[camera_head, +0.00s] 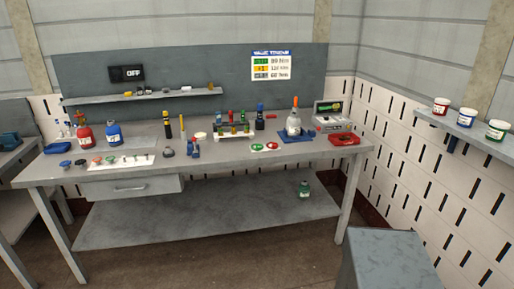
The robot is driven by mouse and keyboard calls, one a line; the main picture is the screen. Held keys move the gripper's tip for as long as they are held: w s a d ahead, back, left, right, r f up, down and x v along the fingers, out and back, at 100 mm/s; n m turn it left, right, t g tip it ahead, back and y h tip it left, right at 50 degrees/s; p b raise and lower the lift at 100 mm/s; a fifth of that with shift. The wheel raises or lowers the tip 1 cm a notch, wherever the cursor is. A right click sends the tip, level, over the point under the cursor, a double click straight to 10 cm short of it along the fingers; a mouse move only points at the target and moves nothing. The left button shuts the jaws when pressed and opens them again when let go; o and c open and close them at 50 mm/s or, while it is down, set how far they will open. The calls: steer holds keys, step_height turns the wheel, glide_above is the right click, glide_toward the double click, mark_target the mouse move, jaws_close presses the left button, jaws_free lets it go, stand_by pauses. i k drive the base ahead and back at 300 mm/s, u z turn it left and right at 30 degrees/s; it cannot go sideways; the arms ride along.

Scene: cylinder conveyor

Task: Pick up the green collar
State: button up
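A small round green-and-white piece (257,147) lies flat near the front edge of the grey workbench (225,163), right of centre. It looks like a green collar, but it is too small to tell for sure. A similar red-and-white piece (271,145) lies just right of it. A white strip (135,161) at the bench's left front bears several small parts, one of them greenish. My gripper is not in view.
Red (84,135) and blue (113,133) bottles stand at the back left. A white bottle (293,125) stands on a blue mat, beside a red tray (344,139). A green bottle (304,189) is on the lower shelf. A grey block (390,255) fills the lower right.

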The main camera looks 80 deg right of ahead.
mark_target(259, 146)
steer(key=z, duration=0.4)
steer(key=i, duration=0.75)
steer(key=z, duration=0.75)
steer(key=i, duration=0.55)
steer(key=z, duration=0.85)
steer(key=i, duration=0.5)
steer(key=z, duration=0.15)
